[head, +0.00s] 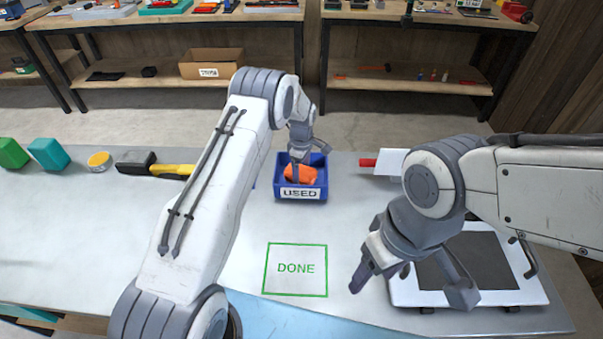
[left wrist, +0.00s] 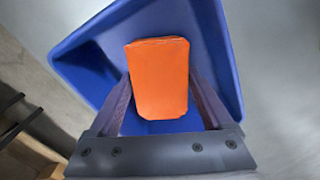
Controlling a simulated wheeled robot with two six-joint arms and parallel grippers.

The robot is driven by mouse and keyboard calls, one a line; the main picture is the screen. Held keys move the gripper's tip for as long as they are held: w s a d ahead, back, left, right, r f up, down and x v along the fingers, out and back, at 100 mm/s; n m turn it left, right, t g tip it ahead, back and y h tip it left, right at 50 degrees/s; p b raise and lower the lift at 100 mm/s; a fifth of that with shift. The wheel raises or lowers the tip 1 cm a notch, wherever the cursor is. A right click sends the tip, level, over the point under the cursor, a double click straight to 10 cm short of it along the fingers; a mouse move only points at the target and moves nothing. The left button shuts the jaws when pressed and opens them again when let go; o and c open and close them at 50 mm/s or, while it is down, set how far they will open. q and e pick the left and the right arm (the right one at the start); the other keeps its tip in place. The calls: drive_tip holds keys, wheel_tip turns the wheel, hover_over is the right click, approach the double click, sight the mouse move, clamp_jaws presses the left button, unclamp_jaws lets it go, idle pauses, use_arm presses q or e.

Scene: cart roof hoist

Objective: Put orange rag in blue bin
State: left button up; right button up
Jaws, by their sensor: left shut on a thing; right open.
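The orange rag (head: 301,175) is in the blue bin (head: 300,193), which carries a "USED" label and stands at the far side of the table. My left gripper (head: 301,168) reaches down into the bin and is shut on the rag. In the left wrist view the orange rag (left wrist: 159,78) sits between the fingers, with the blue bin (left wrist: 222,45) around and below it. Whether the rag touches the bin floor cannot be told. My right gripper (head: 412,284) is open and empty above the table's right part, near a white device.
A green "DONE" square (head: 296,269) is marked on the bare table. The white device (head: 520,290) with a dark panel lies at right. A yellow-handled tool (head: 172,170), a yellow round tin (head: 99,161) and teal and green blocks lie at left. Shelves stand behind.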

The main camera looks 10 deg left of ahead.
use_arm(q)
drive_tip(key=shift+f, duration=0.5)
drive_tip(key=shift+f, duration=0.2)
drive_tip(key=o, duration=1.2)
drive_tip(key=shift+o, duration=0.2)
drive_tip(key=shift+r, duration=0.1)
